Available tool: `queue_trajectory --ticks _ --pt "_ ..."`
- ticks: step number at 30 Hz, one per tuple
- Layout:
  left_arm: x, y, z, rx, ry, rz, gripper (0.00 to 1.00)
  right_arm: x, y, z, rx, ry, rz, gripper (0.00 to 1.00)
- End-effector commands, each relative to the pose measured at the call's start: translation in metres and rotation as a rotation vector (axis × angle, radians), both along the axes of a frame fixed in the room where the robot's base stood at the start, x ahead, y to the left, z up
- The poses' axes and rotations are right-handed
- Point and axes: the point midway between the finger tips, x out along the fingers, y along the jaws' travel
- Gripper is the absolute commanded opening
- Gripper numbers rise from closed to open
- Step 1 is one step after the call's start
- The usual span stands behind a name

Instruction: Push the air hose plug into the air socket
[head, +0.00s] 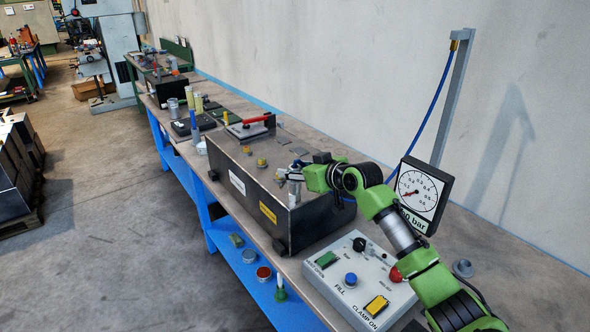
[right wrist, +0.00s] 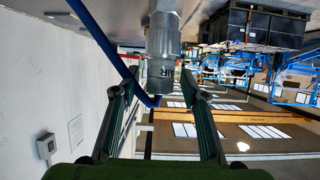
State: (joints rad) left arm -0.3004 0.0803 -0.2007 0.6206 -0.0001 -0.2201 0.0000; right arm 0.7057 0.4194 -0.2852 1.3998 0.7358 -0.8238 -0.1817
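My right gripper (head: 284,175) is at the near right end of the dark steel box (head: 238,200). In the right wrist view its two fingers (right wrist: 160,82) stand apart, with gaps beside a grey cylindrical fitting (right wrist: 162,62) bearing letters that look like "IR". The blue hose (right wrist: 100,37) curves to the fitting's end, so that end looks like the air hose plug. A paler part continues above it in this upside-down view; I cannot tell where plug and air socket meet. In the head view a silver fitting (head: 294,188) shows just below the gripper, partly hidden. My left gripper is out of view.
The blue hose hangs from a grey post (head: 455,95) and passes behind the dial gauge (head: 420,194). A control panel (head: 350,283) with buttons stands in front on the bench.

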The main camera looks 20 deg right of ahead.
Motion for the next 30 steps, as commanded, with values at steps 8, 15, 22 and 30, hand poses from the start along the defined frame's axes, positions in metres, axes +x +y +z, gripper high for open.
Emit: queue_trajectory --ticks 8,15,22,30 --pt "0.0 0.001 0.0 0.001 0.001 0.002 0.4 -0.006 -0.003 0.003 -0.001 -0.002 -0.001 0.41" --pt "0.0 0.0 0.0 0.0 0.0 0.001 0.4 -0.04 -0.016 0.018 -0.004 -0.003 -0.001 0.41" --pt "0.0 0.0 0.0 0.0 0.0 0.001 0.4 -0.08 -0.03 0.035 -0.003 -0.002 0.001 0.41" --pt "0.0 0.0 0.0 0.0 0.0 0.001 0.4 -0.103 -0.037 0.045 0.0 0.0 0.0 0.41"
